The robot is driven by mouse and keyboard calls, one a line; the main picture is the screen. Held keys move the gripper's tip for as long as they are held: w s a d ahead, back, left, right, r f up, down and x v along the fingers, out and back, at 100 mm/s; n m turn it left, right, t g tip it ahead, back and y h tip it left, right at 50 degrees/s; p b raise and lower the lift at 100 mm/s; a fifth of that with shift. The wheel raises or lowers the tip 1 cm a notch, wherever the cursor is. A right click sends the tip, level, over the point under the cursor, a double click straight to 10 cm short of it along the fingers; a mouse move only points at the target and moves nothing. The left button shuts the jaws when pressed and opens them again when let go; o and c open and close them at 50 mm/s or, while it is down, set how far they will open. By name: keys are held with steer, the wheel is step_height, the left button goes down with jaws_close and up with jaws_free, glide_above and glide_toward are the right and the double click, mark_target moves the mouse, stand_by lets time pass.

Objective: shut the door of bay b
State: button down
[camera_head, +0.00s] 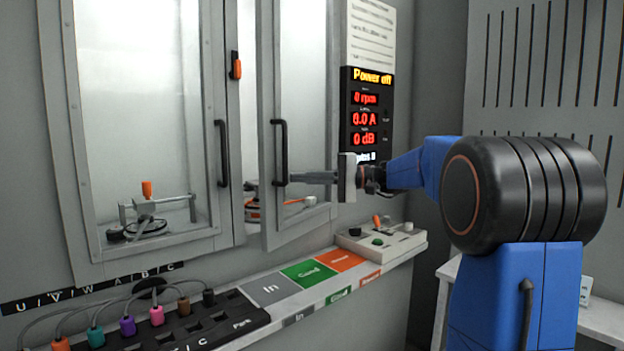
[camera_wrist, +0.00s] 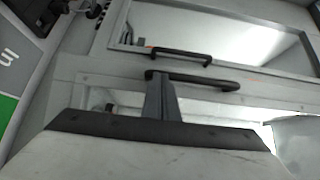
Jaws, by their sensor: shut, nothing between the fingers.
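The right-hand door (camera_head: 268,110) is a grey frame with a clear pane. It stands ajar, its left edge swung out from the bay front with a gap beside it. I take it as bay b's door; a partly hidden panel line beside it ends in B. Its black handle (camera_head: 281,152) is upright and also shows in the wrist view (camera_wrist: 205,82). My gripper (camera_head: 287,179) is shut and empty, its fingertips at the lower part of that handle. In the wrist view the fingertips (camera_wrist: 158,78) overlap the handle's end; I cannot tell whether they touch.
The left door (camera_head: 215,100) looks closed, with its own handle (camera_head: 222,152) and an orange latch (camera_head: 236,66) beside it. A shelf with In and green cards (camera_head: 308,272), plugs (camera_head: 157,314) and a control box (camera_head: 382,242) runs below. The display (camera_head: 366,120) reads Power off.

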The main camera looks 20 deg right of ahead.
mark_target(280, 173)
steer(key=shift+w+a, duration=0.1)
steer(key=shift+a, duration=0.05)
steer(key=w+a, duration=0.3)
steer(key=w, duration=0.1)
steer(key=w+a, duration=0.2)
steer(key=w, duration=0.1)
steer(key=shift+a, duration=0.3)
steer(key=shift+w+r, duration=0.15)
steer(key=shift+w, duration=0.15)
steer(key=shift+a, duration=0.1)
